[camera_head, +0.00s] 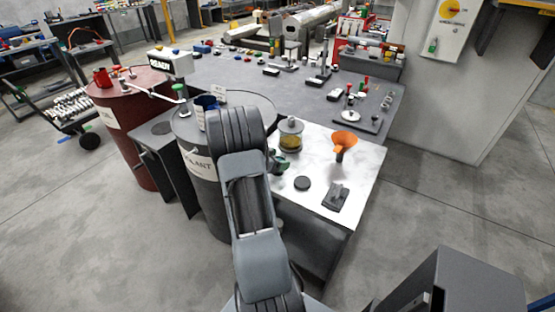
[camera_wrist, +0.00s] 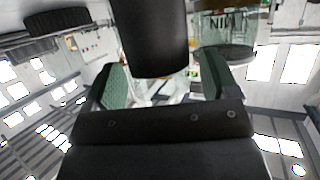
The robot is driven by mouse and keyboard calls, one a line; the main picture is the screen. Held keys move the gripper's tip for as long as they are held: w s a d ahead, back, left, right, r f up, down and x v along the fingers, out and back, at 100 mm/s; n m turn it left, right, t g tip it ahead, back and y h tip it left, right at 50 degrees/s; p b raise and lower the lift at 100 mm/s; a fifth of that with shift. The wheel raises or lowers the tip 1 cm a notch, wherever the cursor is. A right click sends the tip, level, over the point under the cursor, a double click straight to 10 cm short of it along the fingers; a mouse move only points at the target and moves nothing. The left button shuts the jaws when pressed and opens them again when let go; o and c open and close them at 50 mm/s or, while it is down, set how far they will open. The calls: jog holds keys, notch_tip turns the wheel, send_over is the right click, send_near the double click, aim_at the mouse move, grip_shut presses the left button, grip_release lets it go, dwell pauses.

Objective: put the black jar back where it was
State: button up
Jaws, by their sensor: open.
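In the wrist view, which looks upside down, the black jar (camera_wrist: 152,35) is a dark cylinder at the top centre. My gripper (camera_wrist: 163,62) is open, with one green finger on each side of the jar in the picture. Gaps show between the jar and both fingers, so it is not gripped. In the head view only a bit of my gripper (camera_head: 275,161) shows at the left part of the white table top (camera_head: 325,150). My arm covers the rest of it, and I cannot make out the jar there.
A dark barrel (camera_head: 205,180) is behind my arm; a red barrel (camera_head: 135,140) stands left.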

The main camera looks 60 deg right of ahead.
jog(key=shift+r, duration=0.1)
jog(key=shift+w+a+r, duration=0.15)
jog(key=shift+r, duration=0.05)
jog(key=w+a+r+n+t+y, duration=0.1)
jog(key=w+a+r+n+t, duration=0.2)
jog(key=w+a+r+t, duration=0.4)
jog(key=w+a+r+n+t+y, duration=0.2)
jog(key=w+a+n+t, duration=0.15)
jog(key=w+a, duration=0.4)
jog(key=w+a+r+n+t+y, duration=0.1)
jog(key=w+a+r+n+t, duration=0.35)
jog(key=a, duration=0.55)
jog(key=s+a+r+n+t+y, duration=0.1)
jog(key=s+a+r+n+y, duration=0.15)
jog(key=a+n+y, duration=0.75)
jog(key=s+a+f+g, duration=0.2)
jog(key=s+a+g, duration=0.1)
jog(key=s, duration=0.5)
jog(key=s+a+f+n+g+h, duration=0.1)
jog(key=s+a+g, duration=0.3)
jog(key=s, duration=0.5)
jog(key=shift+s+a+f+n+h, duration=0.3)
jog(key=shift+a+f, duration=0.25)
jog(key=shift+a, duration=0.35)
